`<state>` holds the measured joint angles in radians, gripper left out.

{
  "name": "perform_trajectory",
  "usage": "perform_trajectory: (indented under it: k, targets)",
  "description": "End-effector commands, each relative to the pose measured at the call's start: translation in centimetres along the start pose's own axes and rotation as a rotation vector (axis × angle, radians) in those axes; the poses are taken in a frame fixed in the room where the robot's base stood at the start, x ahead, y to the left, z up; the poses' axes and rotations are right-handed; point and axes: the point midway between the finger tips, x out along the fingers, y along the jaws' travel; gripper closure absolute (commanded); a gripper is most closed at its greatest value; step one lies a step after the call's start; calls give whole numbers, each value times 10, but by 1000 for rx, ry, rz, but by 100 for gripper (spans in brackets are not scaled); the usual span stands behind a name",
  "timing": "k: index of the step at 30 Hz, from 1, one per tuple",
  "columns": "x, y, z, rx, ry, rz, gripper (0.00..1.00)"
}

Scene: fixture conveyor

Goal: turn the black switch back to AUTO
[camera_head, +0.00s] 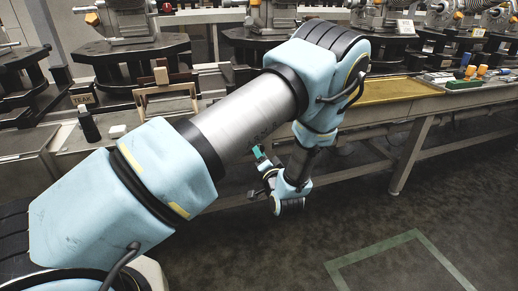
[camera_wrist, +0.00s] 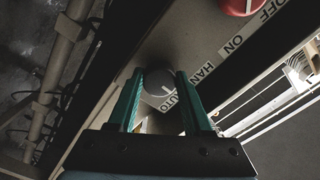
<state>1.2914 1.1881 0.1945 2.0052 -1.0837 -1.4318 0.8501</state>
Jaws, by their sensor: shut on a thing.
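The black switch (camera_wrist: 158,82) is a round dark knob on a panel in the wrist view, with a small pale mark on its lower right side, toward the AUTO label (camera_wrist: 170,102). The HAND label (camera_wrist: 202,73), its end partly hidden, is up and right of the knob. My gripper (camera_wrist: 160,75) has its two green fingers on either side of the knob and is shut on it. In the head view my gripper (camera_head: 260,158) is low at the bench's front side; the switch is hidden there.
A red knob (camera_wrist: 240,4) with ON and OFF labels sits on the same panel, above right. Pipes (camera_wrist: 58,60) run along the left of the wrist view. In the head view, the bench (camera_head: 400,108) carries machines and a tray of tools (camera_head: 462,83). Open floor (camera_head: 440,210) lies at right.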

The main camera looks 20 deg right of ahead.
Motion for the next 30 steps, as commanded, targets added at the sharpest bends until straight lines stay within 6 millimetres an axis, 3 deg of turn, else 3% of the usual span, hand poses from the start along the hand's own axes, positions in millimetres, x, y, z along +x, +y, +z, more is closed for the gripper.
perform_trajectory:
  k: [15,30]
  targets:
    - [0,-2,-1,459,2,0,100]
    - [-1,-1,-1,670,1,1,100]
